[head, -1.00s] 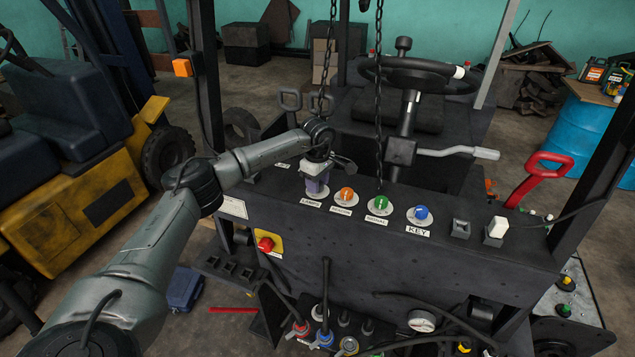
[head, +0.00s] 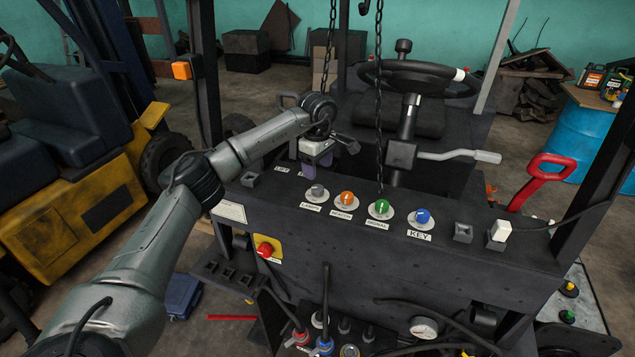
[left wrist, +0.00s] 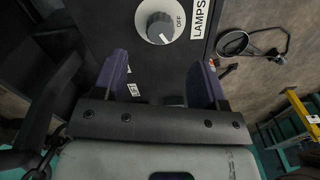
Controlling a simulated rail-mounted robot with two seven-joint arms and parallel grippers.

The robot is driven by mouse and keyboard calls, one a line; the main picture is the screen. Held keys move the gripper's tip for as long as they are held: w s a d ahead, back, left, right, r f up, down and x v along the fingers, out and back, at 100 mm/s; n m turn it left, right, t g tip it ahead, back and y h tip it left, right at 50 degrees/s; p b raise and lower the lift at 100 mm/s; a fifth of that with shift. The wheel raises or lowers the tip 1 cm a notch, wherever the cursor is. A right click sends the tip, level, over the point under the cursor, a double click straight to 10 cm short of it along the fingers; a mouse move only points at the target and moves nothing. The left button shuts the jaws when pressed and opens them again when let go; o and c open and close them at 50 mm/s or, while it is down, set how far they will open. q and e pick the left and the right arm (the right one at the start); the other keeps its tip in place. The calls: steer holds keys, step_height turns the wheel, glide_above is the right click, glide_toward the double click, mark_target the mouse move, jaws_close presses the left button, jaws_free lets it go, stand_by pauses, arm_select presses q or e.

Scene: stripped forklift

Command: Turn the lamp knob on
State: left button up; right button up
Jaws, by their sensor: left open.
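The lamp knob (head: 316,191) is a small grey knob on a pale round plate, at the left of the row on the dark panel, above its label. In the left wrist view the knob (left wrist: 160,27) shows close up, with OFF beside it and the LAMPS label (left wrist: 198,20) at its right. A white mark on the knob seems to point down and to the right, away from OFF. My left gripper (head: 322,160) is open and empty, behind and above the knob, apart from it. Its two purple fingers (left wrist: 159,66) show below the knob. My right gripper is not in view.
Orange (head: 346,198), green (head: 381,207) and blue (head: 422,216) knobs sit to the right on the panel. Hanging chains (head: 379,100), the steering wheel (head: 418,78) and a grey lever (head: 460,155) stand close behind. A red button (head: 265,249) is on the front face.

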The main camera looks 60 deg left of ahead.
mark_target(317, 187)
arm_select(q)
step_height(317, 187, up, 7)
steer(key=shift+f+b, duration=0.2)
steer(key=shift+b, duration=0.1)
stand_by(0.7)
